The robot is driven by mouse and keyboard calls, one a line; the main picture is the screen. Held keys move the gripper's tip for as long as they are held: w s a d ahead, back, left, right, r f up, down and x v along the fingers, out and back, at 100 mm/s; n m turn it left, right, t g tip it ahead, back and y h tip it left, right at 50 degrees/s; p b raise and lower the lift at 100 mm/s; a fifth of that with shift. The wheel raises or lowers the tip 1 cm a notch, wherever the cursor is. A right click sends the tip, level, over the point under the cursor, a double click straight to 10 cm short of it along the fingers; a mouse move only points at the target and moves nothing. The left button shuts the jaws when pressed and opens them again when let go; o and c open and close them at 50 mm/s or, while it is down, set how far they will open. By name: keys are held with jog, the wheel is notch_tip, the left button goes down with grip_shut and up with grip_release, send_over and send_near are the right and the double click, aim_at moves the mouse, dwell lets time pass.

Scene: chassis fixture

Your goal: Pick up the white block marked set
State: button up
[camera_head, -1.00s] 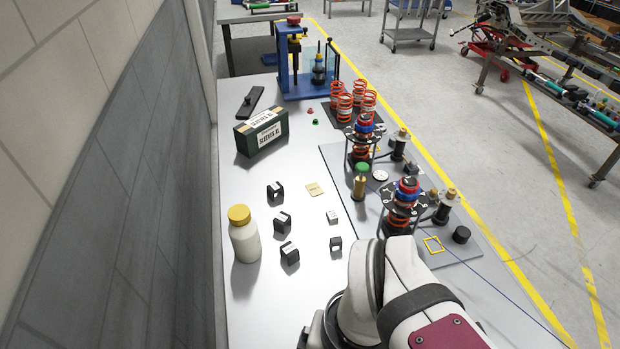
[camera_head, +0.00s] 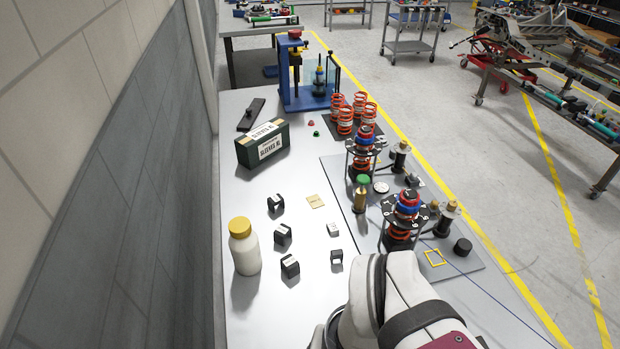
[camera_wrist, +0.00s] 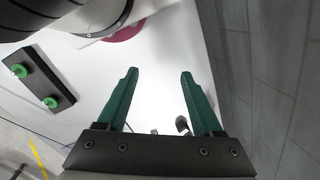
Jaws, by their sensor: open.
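A small white block (camera_head: 334,229) lies on the light tabletop in the head view, left of the grey plate and below a tan square. It has faint dark marks on it, too small to read. It stands apart from the things around it. My gripper (camera_wrist: 159,74) shows in the wrist view with its two green fingers spread apart and nothing between the tips. The gripper is hidden in the head view, where only my white arm shows at the bottom. I cannot make out the white block in the wrist view.
Several black clips (camera_head: 282,235) and a yellow-capped bottle (camera_head: 244,248) stand left of the block. A small black piece (camera_head: 337,257) lies just below it. The grey plate (camera_head: 375,238) with tall spring assemblies (camera_head: 405,207) is to its right. A green box (camera_head: 262,143) stands farther back.

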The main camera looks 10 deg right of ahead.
aim_at(332, 225)
jog(key=w+a+m+y, duration=0.6)
jog(key=a+y, duration=0.2)
jog(key=a, duration=0.1)
jog(key=w+d+f+m+t+y, duration=0.1)
jog(key=w+d+m+t, duration=0.1)
jog(key=w+m+t, duration=0.5)
jog(key=w+d+f+m+t+y, duration=0.1)
jog(key=w+d+m+t, duration=0.2)
jog(key=w, duration=0.7)
jog(key=w+d+f+m+t+h, duration=0.1)
jog(key=w+d+f+m+h, duration=0.1)
jog(key=d, duration=0.4)
jog(key=w+d+f+m+t+h, duration=0.1)
jog(key=d+f+m+h, duration=0.4)
jog(key=d+f+m, duration=0.1)
jog(key=w+d+f+m+t+h, duration=0.1)
jog(key=w+d+f+m+h, duration=0.1)
jog(key=d+f+m, duration=0.3)
jog(key=shift+w+d+f+t+h, duration=0.15)
jog(key=shift+w+d+t+h, duration=0.05)
jog(key=shift+d+h, duration=0.25)
jog(key=shift+w+d+f+t+h, duration=0.15)
jog(key=shift+d+t+h, duration=0.05)
jog(key=shift+d+h, duration=0.2)
jog(key=x, duration=1)
jog(key=d+f+x, duration=0.1)
jog(key=x, duration=0.4)
jog(key=shift+f, duration=0.2)
jog(key=shift+a, duration=0.1)
grip_shut()
